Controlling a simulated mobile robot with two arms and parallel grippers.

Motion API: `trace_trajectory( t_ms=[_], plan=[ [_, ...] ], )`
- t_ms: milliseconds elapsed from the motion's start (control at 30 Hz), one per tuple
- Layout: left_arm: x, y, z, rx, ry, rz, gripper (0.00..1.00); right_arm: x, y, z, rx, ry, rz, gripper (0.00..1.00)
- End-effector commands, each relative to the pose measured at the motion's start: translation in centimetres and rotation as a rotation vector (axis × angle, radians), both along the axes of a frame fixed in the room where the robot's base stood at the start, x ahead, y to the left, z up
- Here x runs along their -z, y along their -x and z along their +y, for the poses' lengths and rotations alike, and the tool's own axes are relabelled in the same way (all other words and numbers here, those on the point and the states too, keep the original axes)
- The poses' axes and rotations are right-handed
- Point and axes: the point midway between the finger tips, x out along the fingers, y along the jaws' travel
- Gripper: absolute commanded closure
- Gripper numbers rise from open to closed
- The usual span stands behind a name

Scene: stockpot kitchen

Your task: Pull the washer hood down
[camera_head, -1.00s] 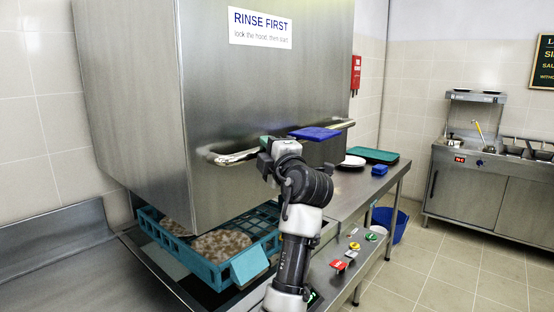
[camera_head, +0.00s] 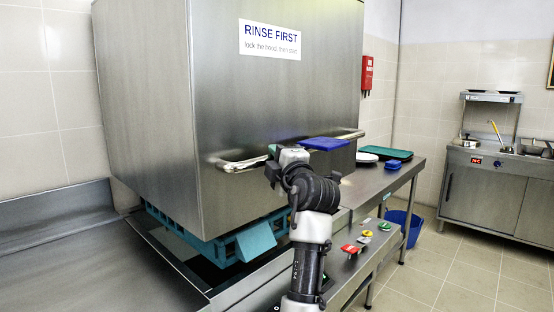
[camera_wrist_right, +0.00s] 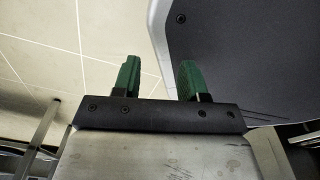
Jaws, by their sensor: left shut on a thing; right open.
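The washer hood (camera_head: 215,110) is a large steel box with a "RINSE FIRST" sign on its front. It hangs low over a teal dish rack (camera_head: 232,246), whose upper part and contents it hides. A bar handle (camera_head: 243,165) runs across the hood's lower front. My left gripper (camera_head: 276,155) is shut on the handle near its middle; the wrist partly hides the fingers. A blue pad (camera_head: 325,144) is at the handle, right of the gripper. My right gripper (camera_wrist_right: 160,80) is open and empty in the right wrist view, with green fingertips; it does not show in the head view.
A steel counter (camera_head: 395,182) at the right holds plates, a green tray (camera_head: 386,153) and a blue block. A blue bucket (camera_head: 404,228) stands on the open tiled floor.

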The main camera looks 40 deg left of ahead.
Motion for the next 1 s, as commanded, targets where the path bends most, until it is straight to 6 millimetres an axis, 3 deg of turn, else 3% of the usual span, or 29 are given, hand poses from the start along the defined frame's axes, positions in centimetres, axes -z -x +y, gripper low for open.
trace_trajectory(
  t_ms=[33,267,500,733,1000],
  plan=[
    [0.9,-0.1,-0.1,0.002,0.002,0.001,1.0,0.0,-2.0,0.3,0.003,-0.004,-0.023,0.57],
    [2.8,0.0,-0.1,0.002,0.001,0.001,1.0,-2.3,-7.7,1.4,0.011,-0.009,-0.054,0.57],
    [5.0,0.0,-0.1,0.001,0.002,0.001,1.0,-7.1,-13.0,2.3,0.02,-0.013,-0.093,0.57],
    [7.1,0.0,-0.1,0.002,0.002,0.001,1.0,-13.1,-16.2,2.7,0.028,-0.018,-0.13,0.57],
    [9.4,0.0,-0.1,0.002,0.002,0.001,1.0,-21.1,-17.3,2.8,0.035,-0.021,-0.173,0.57]
  ],
)
